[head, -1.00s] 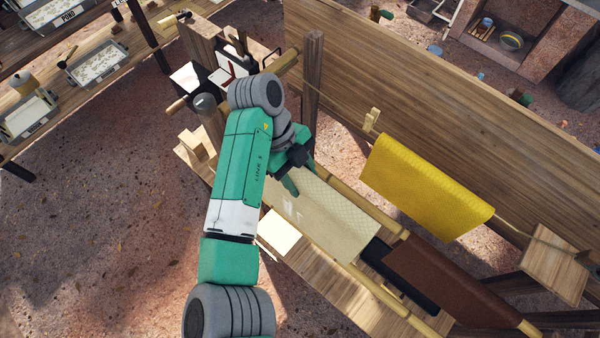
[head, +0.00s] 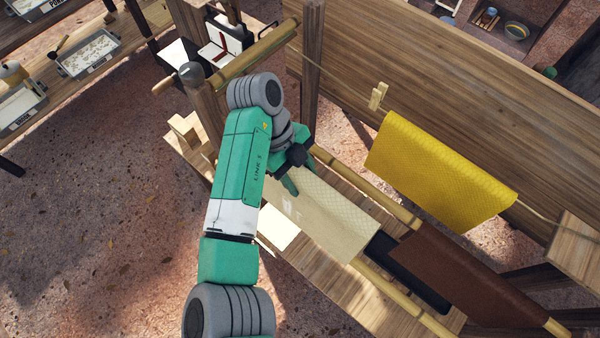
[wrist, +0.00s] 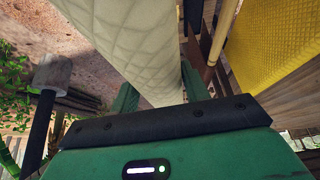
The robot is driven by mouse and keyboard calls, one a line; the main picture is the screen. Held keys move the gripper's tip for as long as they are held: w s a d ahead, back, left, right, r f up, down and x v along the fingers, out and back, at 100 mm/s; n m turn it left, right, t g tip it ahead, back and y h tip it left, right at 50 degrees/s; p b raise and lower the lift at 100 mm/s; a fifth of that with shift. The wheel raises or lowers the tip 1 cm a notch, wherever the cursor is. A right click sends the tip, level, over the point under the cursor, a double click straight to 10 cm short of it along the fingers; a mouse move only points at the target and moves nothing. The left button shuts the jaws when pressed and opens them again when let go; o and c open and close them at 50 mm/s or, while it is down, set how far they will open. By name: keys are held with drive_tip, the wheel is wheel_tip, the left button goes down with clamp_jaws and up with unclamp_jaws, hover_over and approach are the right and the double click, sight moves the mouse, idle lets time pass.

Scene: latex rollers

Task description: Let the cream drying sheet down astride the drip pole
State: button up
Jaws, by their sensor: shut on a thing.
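The cream drying sheet (head: 330,218) hangs folded along its length from my gripper (head: 291,182), above the wooden bench. My gripper is shut on it near its far-left end. In the wrist view the quilted sheet (wrist: 140,45) runs away between the two green fingers (wrist: 160,88). Two bamboo poles show: a rear one (head: 375,190) along the sheet's right side, and a front one (head: 405,298) coming out past the sheet's near end. I cannot tell which is the drip pole, or whether the sheet touches either; its underside is hidden.
A brown sheet (head: 470,280) hangs on the rear pole, close to the cream sheet's near end, above a black tray (head: 390,253). A yellow sheet (head: 440,170) hangs on a line by the plank wall (head: 440,100). A roller stand (head: 240,60) and wooden post (head: 312,60) stand behind.

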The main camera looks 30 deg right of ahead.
drive_tip(key=shift+r+p, duration=0.25)
drive_tip(key=shift+p, duration=0.05)
wheel_tip(320, 180, down, 28)
drive_tip(key=b, duration=2.1)
drive_tip(key=shift+f+b, duration=0.25)
drive_tip(key=shift+b, duration=0.1)
drive_tip(key=shift+f, duration=0.3)
drive_tip(key=o, duration=1.2)
drive_tip(key=shift+w, duration=0.1)
drive_tip(key=shift+c, duration=0.2)
drive_tip(key=p+v, duration=0.1)
drive_tip(key=v, duration=0.7)
